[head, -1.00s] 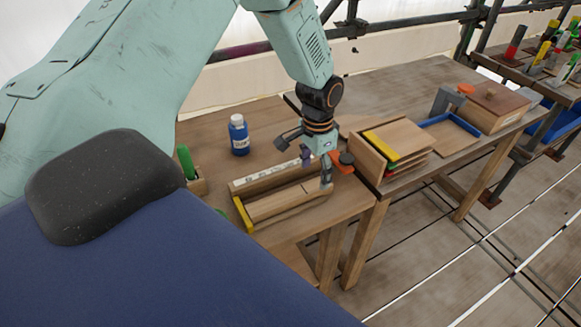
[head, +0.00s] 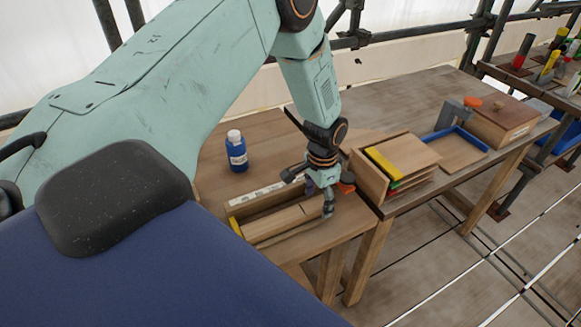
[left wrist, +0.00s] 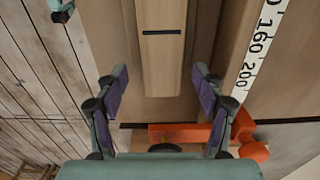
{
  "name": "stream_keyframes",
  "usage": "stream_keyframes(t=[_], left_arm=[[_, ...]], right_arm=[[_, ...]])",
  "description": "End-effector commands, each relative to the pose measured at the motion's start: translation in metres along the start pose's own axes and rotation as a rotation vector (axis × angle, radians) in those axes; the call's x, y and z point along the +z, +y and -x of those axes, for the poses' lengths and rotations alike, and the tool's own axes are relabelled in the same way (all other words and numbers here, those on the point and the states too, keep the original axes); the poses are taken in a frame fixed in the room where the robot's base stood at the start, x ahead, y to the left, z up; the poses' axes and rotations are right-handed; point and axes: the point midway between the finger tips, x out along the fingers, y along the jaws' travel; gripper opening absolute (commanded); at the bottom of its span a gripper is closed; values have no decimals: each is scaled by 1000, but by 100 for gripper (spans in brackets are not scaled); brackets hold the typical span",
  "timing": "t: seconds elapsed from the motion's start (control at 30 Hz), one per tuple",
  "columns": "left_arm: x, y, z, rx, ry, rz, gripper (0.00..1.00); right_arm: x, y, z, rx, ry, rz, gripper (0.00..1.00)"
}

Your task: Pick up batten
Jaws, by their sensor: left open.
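The batten (head: 288,222) is a pale wooden strip with a dark cross line. It lies in a wooden fixture with a yellow end piece (head: 236,227) and a ruler strip (head: 257,192). My left gripper (head: 310,200) is over the right end of the batten, pointing down. In the left wrist view the batten (left wrist: 162,55) runs up the middle. The open left gripper (left wrist: 160,78) has one purple-padded finger on each side of it, with gaps showing. Whether the fingertips are at the batten's height, I cannot tell. My right gripper is not in view.
A blue bottle (head: 236,152) stands behind the fixture. An orange-red clamp-like part (left wrist: 185,132) sits close by the gripper. Stacked boards (head: 402,163), a blue-edged tray (head: 458,152) and a wooden box (head: 500,122) are on the right bench.

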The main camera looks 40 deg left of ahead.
Motion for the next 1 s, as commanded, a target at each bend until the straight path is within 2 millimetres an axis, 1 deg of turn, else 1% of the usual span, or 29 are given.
stream_keyframes(t=[0.03, 0.1, 0.37, 1.0], left_arm=[[0, 0, -6, 1, -1, 1, 69], [0, -1, -10, 0, -1, 1, 69], [-2, -3, -12, 0, 1, 0, 69], [-2, -3, -12, 1, -2, 1, 15]], right_arm=[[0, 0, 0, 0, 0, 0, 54], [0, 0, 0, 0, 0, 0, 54], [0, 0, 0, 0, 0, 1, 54], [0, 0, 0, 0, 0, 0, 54]])
